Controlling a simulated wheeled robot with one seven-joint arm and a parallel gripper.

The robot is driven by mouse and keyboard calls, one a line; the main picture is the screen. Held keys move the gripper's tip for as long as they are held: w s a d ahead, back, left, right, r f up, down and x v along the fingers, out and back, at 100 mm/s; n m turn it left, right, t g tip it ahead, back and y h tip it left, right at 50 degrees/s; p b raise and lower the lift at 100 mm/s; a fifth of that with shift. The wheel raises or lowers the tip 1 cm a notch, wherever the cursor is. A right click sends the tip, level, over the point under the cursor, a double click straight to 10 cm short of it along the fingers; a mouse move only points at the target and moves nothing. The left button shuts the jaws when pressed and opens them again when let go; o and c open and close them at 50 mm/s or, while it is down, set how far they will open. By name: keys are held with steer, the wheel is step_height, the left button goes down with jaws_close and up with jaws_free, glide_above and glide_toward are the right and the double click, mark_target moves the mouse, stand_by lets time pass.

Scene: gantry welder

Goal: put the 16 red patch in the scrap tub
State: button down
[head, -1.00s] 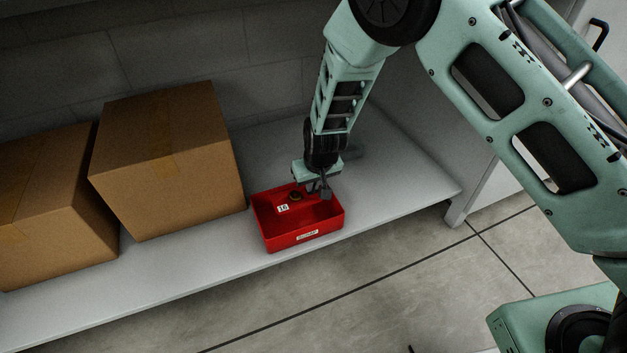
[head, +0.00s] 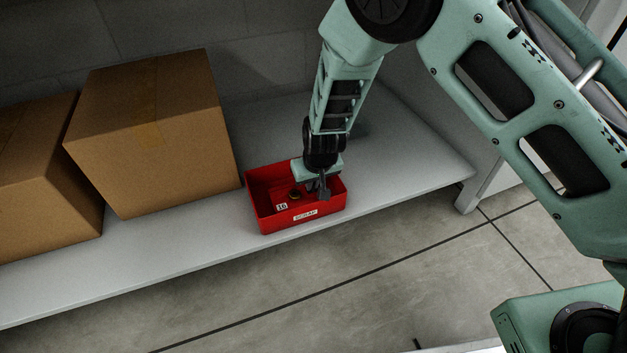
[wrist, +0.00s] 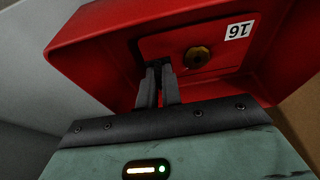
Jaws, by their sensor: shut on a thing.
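The red 16 patch (head: 282,206), a flat red plate with a white "16" label and a round brass-coloured piece, is inside the red scrap tub (head: 297,221). The tub has a "SCRAP" label on its front and stands on the pale shelf. My gripper (head: 323,194) reaches down into the tub with its fingers shut at the patch's edge. The wrist view shows the patch (wrist: 220,63) just beyond the fingers (wrist: 159,85), within the tub's walls (wrist: 90,50). Whether the patch touches the tub's floor cannot be told.
Two cardboard boxes (head: 150,140) (head: 45,185) stand on the shelf (head: 140,250) left of the tub. A wall is behind, and a side panel and shelf leg (head: 472,192) are at the right. The shelf's front edge is close to the tub.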

steer(key=shift+f, duration=0.65)
steer(key=c, duration=1.5)
jaws_free()
steer(key=shift+r, duration=0.15)
steer(key=p+v, duration=0.9)
steer(key=v, duration=0.8)
steer(key=shift+s+r, duration=0.15)
